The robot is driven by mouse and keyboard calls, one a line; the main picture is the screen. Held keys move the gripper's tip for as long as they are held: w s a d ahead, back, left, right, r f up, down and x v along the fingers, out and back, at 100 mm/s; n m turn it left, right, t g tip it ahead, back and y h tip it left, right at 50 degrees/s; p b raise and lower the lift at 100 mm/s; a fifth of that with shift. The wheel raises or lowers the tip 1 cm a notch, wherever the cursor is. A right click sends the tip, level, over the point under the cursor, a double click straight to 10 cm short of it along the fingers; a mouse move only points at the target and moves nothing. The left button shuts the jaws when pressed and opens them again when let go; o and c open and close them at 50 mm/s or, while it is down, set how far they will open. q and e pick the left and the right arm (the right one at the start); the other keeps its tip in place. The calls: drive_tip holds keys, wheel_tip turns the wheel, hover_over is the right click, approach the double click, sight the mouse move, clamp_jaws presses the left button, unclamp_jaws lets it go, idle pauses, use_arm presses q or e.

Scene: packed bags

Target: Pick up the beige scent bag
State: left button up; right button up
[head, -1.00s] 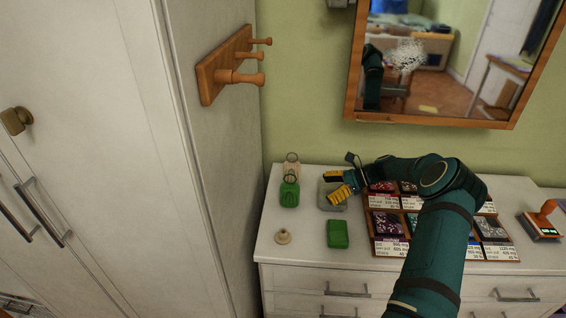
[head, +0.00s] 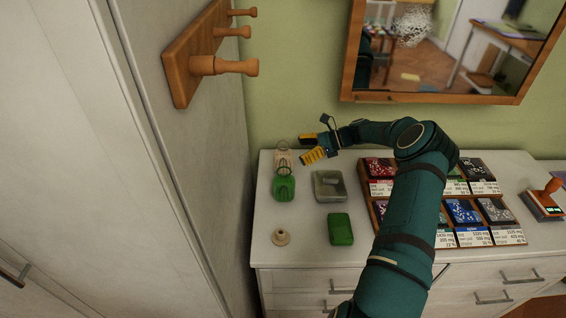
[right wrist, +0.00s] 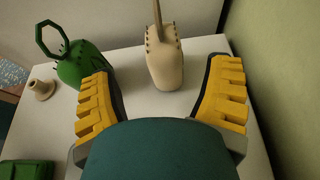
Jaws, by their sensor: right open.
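The beige scent bag (head: 283,158) stands upright at the back left of the white dresser top, behind a green bag (head: 284,188). In the right wrist view the beige bag (right wrist: 165,62) stands ahead, between the lines of the two yellow fingers, with a loop on top. My right gripper (head: 309,148) is open and empty, just right of the beige bag and apart from it. It also shows in the right wrist view (right wrist: 160,95), with the green bag (right wrist: 80,62) close by its left finger. My left gripper is not in view.
A grey square dish (head: 329,198), a green box (head: 340,229) and a small beige knob-like piece (head: 281,237) stand nearby. A wooden tray (head: 368,212) of patterned packets lies to the right. Wooden wall pegs (head: 225,65) and a tall white cabinet (head: 130,170) are at left.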

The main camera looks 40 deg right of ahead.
sight(284, 155)
drive_tip(key=shift+b+x, duration=0.6)
drive_tip(key=shift+x, duration=2.85)
drive_tip(key=shift+w+d, duration=0.1)
drive_tip(key=shift+w, duration=0.05)
drive_tip(key=c, duration=1.3)
